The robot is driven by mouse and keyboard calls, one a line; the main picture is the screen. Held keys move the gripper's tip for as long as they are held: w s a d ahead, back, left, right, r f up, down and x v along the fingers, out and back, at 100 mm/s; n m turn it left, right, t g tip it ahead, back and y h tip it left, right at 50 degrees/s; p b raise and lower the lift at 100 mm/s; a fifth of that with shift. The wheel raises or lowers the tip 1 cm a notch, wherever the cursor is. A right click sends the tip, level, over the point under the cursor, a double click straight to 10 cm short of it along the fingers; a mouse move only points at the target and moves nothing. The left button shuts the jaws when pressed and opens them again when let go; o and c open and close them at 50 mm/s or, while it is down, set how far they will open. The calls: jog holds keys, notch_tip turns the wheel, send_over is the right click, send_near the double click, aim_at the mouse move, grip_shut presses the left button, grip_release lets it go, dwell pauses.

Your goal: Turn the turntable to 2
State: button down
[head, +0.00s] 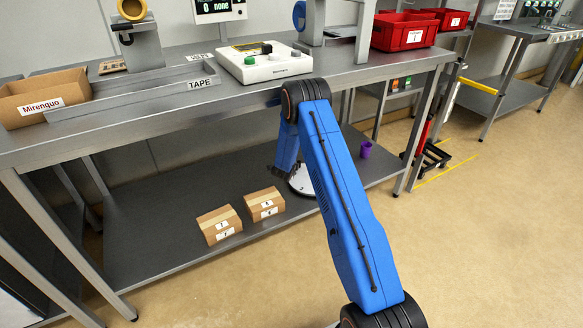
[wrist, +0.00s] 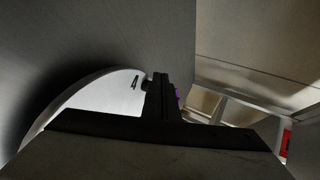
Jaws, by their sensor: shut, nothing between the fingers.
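The turntable (head: 302,183) is a white disc on the lower shelf, partly hidden behind my blue arm in the head view. My gripper (wrist: 160,88) is dark and shut, with nothing between the fingers. It overlaps the disc's right edge in the wrist view; I cannot tell whether it touches. In the head view the fingertips are hidden behind or beside my arm.
Two cardboard boxes (head: 219,225) (head: 264,204) stand on the lower shelf (head: 150,195) left of the disc. A purple cup (head: 365,149) stands right of it. The bench top (head: 200,105) is above, its front edge close to my arm.

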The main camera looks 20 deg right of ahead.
jog(key=shift+w+d, duration=0.35)
jog(key=shift+d, duration=0.3)
jog(key=shift+w+d, duration=0.35)
jog(key=shift+d, duration=0.3)
jog(key=shift+w+d, duration=0.15)
jog(key=shift+d, duration=0.55)
